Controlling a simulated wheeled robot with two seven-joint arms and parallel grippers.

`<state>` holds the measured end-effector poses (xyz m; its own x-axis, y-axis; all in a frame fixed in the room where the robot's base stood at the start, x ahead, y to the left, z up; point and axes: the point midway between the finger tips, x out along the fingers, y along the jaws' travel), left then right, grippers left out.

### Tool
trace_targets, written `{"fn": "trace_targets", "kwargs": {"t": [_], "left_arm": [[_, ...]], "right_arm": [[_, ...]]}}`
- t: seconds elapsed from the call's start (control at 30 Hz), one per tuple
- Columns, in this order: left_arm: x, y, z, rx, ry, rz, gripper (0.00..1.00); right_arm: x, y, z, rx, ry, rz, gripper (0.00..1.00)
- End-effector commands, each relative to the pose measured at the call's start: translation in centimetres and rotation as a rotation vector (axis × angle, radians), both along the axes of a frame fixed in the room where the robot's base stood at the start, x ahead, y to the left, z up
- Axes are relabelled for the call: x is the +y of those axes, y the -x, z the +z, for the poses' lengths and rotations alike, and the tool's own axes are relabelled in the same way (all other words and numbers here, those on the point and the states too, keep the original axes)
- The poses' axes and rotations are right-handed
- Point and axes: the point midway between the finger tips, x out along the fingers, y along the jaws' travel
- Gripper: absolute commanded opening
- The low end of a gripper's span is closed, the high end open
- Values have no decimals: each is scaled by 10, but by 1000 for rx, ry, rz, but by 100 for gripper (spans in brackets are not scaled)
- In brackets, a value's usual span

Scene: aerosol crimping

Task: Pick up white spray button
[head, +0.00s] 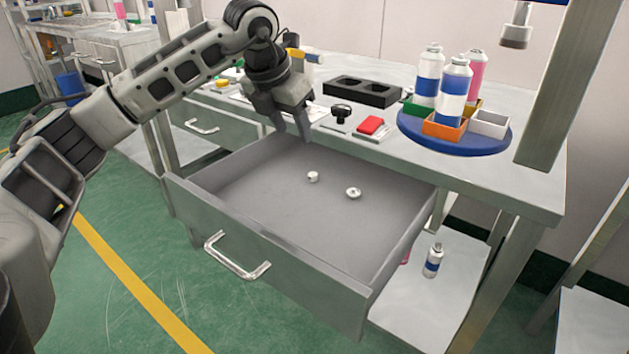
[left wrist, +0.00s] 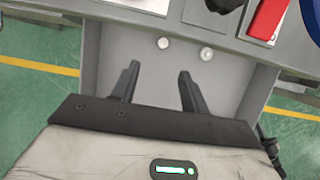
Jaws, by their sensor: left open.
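A small white spray button (head: 313,176) stands on the floor of the open grey drawer (head: 265,200). A second small white, round piece (head: 353,192) with a flatter, metallic-looking rim lies to its right. My left gripper (head: 293,132) is open and empty, pointing down over the back of the drawer, above and apart from both pieces. In the left wrist view the fingers (left wrist: 158,72) are spread, and the spray button (left wrist: 162,43) shows just beyond the tips. The second piece (left wrist: 207,53) shows to its right. My right gripper is not seen.
The drawer's walls surround the pieces. The drawer floor is otherwise clear.

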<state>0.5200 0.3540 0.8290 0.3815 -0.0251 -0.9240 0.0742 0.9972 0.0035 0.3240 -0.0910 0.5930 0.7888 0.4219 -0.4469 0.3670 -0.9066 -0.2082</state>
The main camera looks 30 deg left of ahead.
Motion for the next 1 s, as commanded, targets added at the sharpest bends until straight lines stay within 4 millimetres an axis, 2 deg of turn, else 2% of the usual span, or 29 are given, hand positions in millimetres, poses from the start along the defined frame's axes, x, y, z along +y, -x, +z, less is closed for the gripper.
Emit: {"fn": "trace_targets", "kwargs": {"t": [0.03, 0.1, 0.3, 0.57, 0.77, 0.83, 1.0], "left_arm": [[-1, -4, -16, 5, 1, -1, 45], [-2, -10, -30, 4, 2, -1, 45], [-3, -23, -60, 2, 3, -2, 45], [-5, -29, -73, 1, 2, -4, 45], [-9, -38, -100, 2, 3, -5, 45], [-10, -42, -110, 2, 5, -4, 45], [-10, -46, -116, -1, 3, -3, 45]], "right_arm": [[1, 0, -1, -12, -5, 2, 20], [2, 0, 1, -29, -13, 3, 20], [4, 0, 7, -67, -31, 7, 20], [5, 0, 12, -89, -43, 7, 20], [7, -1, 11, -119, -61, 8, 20], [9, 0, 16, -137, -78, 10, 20], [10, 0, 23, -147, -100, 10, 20]]}}
